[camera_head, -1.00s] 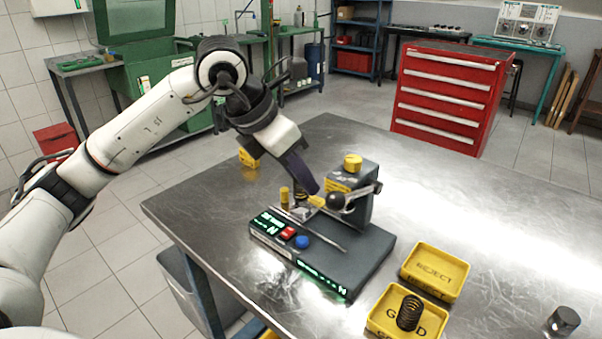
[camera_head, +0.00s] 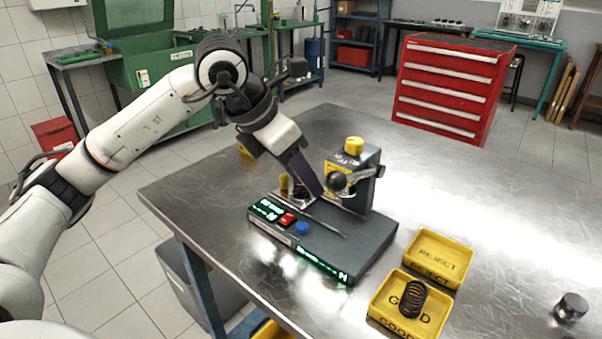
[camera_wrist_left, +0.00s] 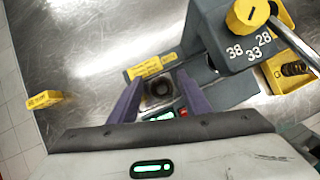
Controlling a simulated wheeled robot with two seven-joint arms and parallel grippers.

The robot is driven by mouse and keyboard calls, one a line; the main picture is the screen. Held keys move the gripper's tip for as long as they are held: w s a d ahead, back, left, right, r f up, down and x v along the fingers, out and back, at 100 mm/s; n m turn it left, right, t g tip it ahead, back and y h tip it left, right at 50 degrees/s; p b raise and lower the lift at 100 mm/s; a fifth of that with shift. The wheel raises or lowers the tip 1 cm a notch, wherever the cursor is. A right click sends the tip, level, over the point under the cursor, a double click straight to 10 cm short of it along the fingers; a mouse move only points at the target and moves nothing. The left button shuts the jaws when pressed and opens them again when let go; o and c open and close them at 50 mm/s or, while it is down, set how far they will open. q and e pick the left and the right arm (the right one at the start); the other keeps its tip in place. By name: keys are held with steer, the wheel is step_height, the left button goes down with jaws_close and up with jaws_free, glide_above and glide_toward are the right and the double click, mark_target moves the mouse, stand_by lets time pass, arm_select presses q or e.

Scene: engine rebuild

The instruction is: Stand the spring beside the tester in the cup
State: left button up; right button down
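The tester (camera_head: 325,240) is a dark grey device with a lit green display, red and blue buttons, an upright head with a yellow knob (camera_head: 353,146), and a lever. My left gripper (camera_head: 305,190) points down at the tester's left side. In the left wrist view its two purple fingers (camera_wrist_left: 160,82) are apart, with a dark round coil-like thing (camera_wrist_left: 158,88) between and beyond their tips. It looks like a spring seen end-on, and also shows as a dark coil (camera_head: 301,190) in the head view. I cannot tell whether it is in a cup or whether the fingers touch it.
Another dark spring (camera_head: 413,299) stands in the yellow GOOD tray (camera_head: 380,313), beside the yellow REJECT tray (camera_head: 455,278). A metal cylinder (camera_head: 571,307) stands at the right. A small yellow block (camera_wrist_left: 43,99) lies left in the wrist view. The metal table's right side is mostly clear.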

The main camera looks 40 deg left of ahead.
arm_select(q)
steer(key=v, duration=1)
steer(key=shift+r+p, duration=0.15)
steer(key=shift+p, duration=0.25)
steer(key=shift+s, duration=0.1)
